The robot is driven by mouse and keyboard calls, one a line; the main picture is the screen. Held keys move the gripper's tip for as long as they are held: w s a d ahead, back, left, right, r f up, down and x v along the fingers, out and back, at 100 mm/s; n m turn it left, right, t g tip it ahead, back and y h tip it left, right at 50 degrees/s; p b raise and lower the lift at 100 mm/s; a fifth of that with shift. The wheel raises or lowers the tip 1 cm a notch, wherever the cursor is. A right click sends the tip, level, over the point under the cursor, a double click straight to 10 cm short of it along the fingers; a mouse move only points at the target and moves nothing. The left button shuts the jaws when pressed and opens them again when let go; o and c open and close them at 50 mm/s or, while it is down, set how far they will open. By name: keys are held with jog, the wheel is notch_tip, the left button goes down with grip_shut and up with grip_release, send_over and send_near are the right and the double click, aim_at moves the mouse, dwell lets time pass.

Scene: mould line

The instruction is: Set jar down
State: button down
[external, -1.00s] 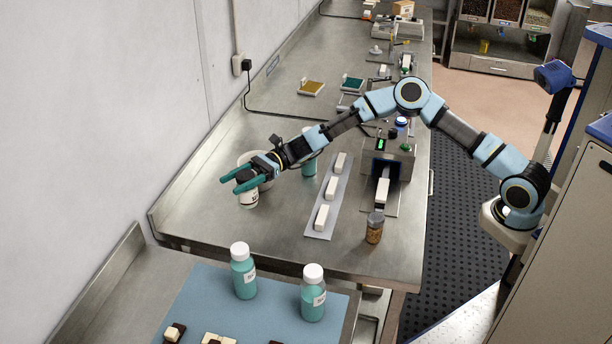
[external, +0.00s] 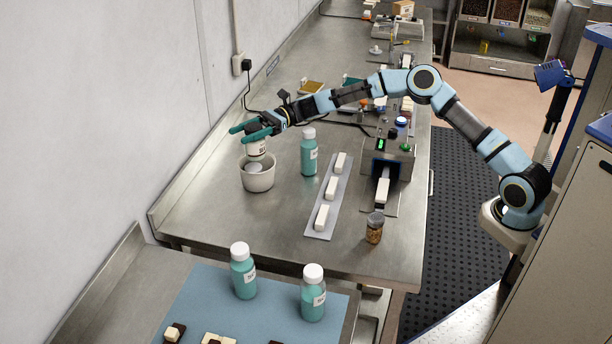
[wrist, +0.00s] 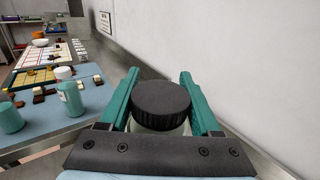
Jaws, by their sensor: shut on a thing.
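The jar has a black ribbed lid (wrist: 162,97) and a white body with a dark-printed label (external: 256,148). My gripper (external: 241,133) is shut on it, with one teal finger on each side of the lid in the wrist view (wrist: 160,78). The jar is upright and off the table, showing just above and behind the rim of a pale pot (external: 258,183). I cannot tell whether it is directly over the pot. The wrist view hides most of the jar's body behind the lid and the gripper.
A teal bottle (external: 308,156) stands right of the pot, beside a tray (external: 318,232) with white blocks. A small brown jar (external: 374,229) stands near the front right. The steel bench (external: 240,225) is clear in front of the pot. The wall is close on the left.

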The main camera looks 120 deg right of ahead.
jog(key=s+d+f+m+h, duration=0.1)
jog(key=s+d, duration=0.8)
jog(key=s, duration=0.4)
jog(key=s+d+m+h, duration=0.1)
jog(key=s+d+h, duration=0.1)
jog(key=s+d, duration=0.85)
jog(key=shift+s+a+f+p, duration=0.3)
jog(key=shift+f+p, duration=0.4)
jog(key=shift+f, duration=1.85)
jog(key=shift+s+a+f+p, duration=0.15)
jog(key=shift+a+f+p, duration=0.4)
jog(key=shift+f, duration=2.05)
jog(key=shift+s+a+f+p, duration=0.2)
jog(key=shift+f+p, duration=0.7)
jog(key=shift+f, duration=1.65)
jog(key=shift+f, duration=0.2)
jog(key=shift+c, duration=0.5)
grip_release()
jog(key=shift+r, duration=0.15)
